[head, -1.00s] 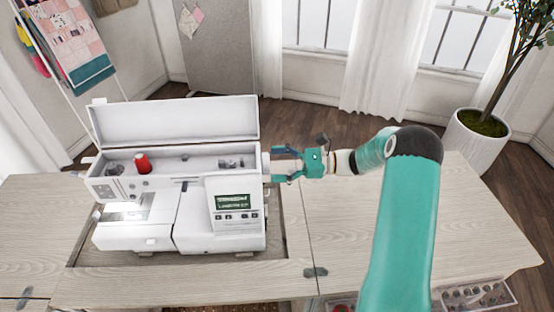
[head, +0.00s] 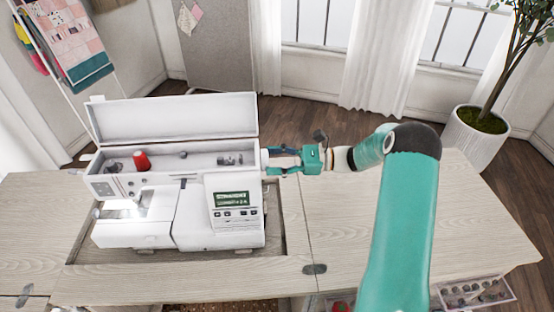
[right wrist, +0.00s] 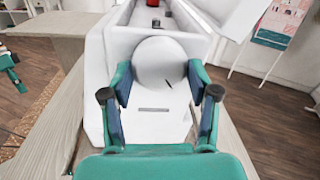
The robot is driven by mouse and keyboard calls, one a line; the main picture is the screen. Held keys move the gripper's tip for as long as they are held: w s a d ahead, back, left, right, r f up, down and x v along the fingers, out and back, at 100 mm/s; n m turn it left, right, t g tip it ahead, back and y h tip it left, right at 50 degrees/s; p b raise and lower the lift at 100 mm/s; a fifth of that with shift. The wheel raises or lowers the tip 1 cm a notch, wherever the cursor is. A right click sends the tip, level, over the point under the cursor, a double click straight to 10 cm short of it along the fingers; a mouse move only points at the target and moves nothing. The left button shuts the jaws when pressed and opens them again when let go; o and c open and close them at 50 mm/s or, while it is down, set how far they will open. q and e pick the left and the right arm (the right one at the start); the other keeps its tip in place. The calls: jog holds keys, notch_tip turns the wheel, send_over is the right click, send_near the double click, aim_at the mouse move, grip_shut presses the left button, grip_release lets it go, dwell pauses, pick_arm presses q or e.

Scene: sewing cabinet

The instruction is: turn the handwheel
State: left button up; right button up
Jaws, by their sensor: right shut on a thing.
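The white sewing machine (head: 190,205) stands in the cabinet top with its lid open. In the head view only a sliver of the handwheel (head: 264,161) shows. My right gripper (head: 283,161) reaches it from the right. In the right wrist view, the fingers (right wrist: 160,85) are shut on opposite sides of the wheel's rim. A teal and dark piece, seemingly my left gripper (right wrist: 10,72), shows at the left edge there, cut off; its jaw state is unclear.
A red thread spool (head: 141,161) stands in the machine's top tray under the raised lid (head: 175,118). The wooden cabinet top (head: 345,225) is bare to the right. A clear drawer of small items (head: 475,292) sticks out at front right. A potted plant (head: 478,135) stands behind.

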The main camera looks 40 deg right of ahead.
jog(key=shift+w+a+f+n+g+y+b, duration=0.1)
jog(key=shift+n+g+y+b, duration=0.15)
jog(key=shift+n+b, duration=5.05)
jog(key=shift+d+f+n+g+y+b, duration=0.1)
jog(key=shift+n+g+y+b, duration=0.2)
jog(key=shift+n+b, duration=5)
jog(key=shift+w+a+f+n+g+y+b, duration=0.1)
jog(key=shift+n+g+y+b, duration=0.15)
jog(key=shift+n+b, duration=5.05)
jog(key=shift+m+b, duration=0.8)
jog(key=shift+b, duration=0.3)
jog(key=o, duration=1.2)
jog(key=shift+r, duration=0.1)
